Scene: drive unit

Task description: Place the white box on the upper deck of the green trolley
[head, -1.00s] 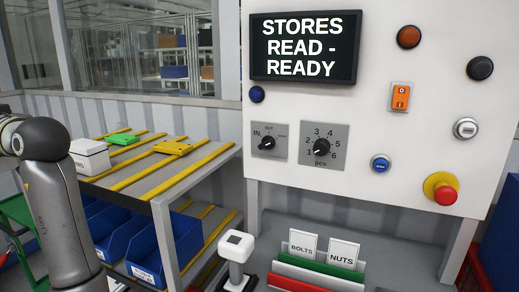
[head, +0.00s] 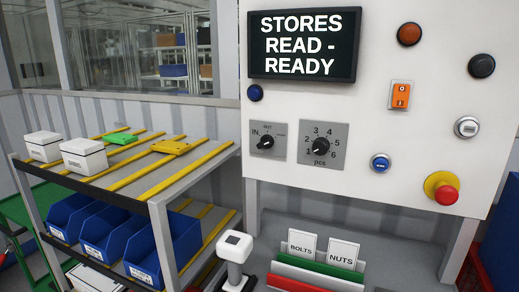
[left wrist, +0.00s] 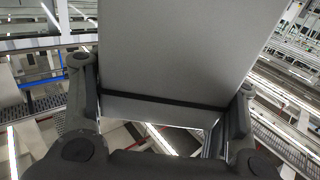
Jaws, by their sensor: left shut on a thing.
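In the left wrist view, my left gripper (left wrist: 160,115) is shut on a large pale box (left wrist: 175,50), grey-looking in the shade, with a dark band across it. Its label and most of its outline are not visible. Neither this gripper nor its box shows in the head view. The green trolley (head: 12,210) shows only in part at the left edge of the head view; its upper deck cannot be made out clearly. My right gripper is in neither view.
Two white boxes (head: 84,157) (head: 43,146) stand on the rack top (head: 185,183), with a green piece (head: 123,138) and a yellow piece (head: 172,147). Blue bins (head: 150,249) fill the shelf below. A control panel (head: 370,130) stands at right.

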